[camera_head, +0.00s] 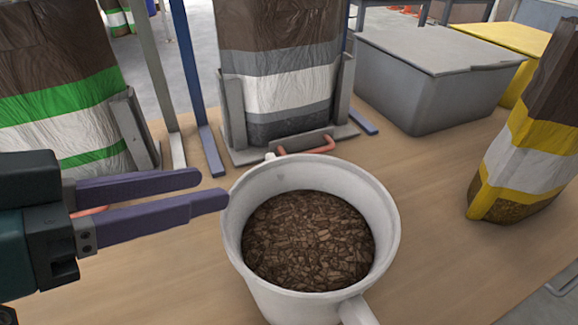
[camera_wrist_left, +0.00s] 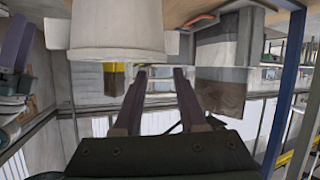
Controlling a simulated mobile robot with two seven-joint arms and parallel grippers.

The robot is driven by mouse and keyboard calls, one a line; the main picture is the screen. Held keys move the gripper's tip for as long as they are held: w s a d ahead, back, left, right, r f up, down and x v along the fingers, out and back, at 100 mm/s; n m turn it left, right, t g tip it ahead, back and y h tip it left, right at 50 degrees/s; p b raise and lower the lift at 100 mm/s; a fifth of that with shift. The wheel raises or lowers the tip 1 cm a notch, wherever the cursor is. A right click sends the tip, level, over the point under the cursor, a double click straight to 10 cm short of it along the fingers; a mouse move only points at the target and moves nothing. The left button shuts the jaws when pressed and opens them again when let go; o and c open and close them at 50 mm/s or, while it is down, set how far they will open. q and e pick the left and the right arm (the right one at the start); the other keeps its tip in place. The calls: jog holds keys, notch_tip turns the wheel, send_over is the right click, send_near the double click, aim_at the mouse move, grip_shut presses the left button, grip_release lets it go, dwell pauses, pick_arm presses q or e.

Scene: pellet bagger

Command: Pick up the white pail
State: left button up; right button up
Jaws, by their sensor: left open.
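The white pail (camera_head: 285,302) stands upright on the wooden table at the lower middle of the head view. It holds brown chips, and its handle (camera_head: 357,312) is at the lower right. My left gripper (camera_head: 212,189) is open and empty, its purple fingers pointing right. The tips are close to the left side of the pail's rim. In the left wrist view, which is upside down, the pail (camera_wrist_left: 117,28) is at the top, above and left of the open fingers (camera_wrist_left: 160,72). What seems to be my right gripper (camera_wrist_left: 17,45) shows partly at the left edge.
A brown, grey and white bag (camera_head: 290,75) stands in a grey holder behind the pail. A green-striped bag (camera_head: 60,100) is at the left. A yellow-striped bag (camera_head: 525,145) stands at the right, and a lidded grey bin (camera_head: 430,85) behind. The table (camera_head: 435,230) right of the pail is clear.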

aim_at(253, 175)
pick_arm(q)
jog(key=b+x, duration=0.1)
jog(key=x, duration=0.6)
jog(key=shift+w, duration=0.15)
jog(key=shift+c, duration=0.3)
grip_shut()
jog(key=shift+r, duration=0.1)
dwell(0.8)
